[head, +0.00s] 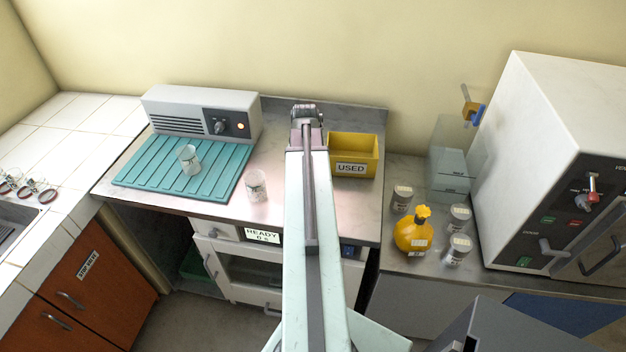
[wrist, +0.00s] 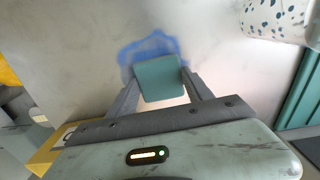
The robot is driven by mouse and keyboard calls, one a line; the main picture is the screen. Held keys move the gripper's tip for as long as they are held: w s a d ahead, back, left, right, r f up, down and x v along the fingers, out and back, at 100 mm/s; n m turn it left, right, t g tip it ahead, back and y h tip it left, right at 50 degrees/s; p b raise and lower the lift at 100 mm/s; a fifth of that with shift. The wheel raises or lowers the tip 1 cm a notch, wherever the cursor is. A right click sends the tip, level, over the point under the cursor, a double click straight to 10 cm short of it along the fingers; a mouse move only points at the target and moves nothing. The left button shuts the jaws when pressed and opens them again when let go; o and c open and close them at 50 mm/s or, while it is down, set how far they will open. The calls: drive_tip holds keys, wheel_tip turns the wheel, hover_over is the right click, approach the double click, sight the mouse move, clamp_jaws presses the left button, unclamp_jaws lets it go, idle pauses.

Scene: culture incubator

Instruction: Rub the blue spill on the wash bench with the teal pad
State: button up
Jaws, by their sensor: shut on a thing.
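The teal pad (wrist: 160,76) is a small square held between the two fingers of my gripper (wrist: 161,90) in the wrist view. The blue spill (wrist: 152,45) is a smeared blue patch on the grey wash bench (wrist: 85,30). The pad overlaps the spill's near part in the wrist view, with blue showing beyond it and at its sides. I cannot tell whether the pad touches the surface. In the head view my arm reaches over the wash bench (head: 270,150) and hides the spill, pad and fingertips.
A yellow USED bin (head: 353,152) stands right of my arm. Left of it are a speckled cup (head: 256,186), another cup (head: 189,159) on a teal ribbed mat (head: 150,178), and a grey device (head: 203,112). The speckled cup (wrist: 277,20) is close in the wrist view.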

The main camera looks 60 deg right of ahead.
drive_tip(key=shift+w+a, duration=0.2)
drive_tip(key=shift+w, duration=0.35)
drive_tip(key=shift+w, duration=0.1)
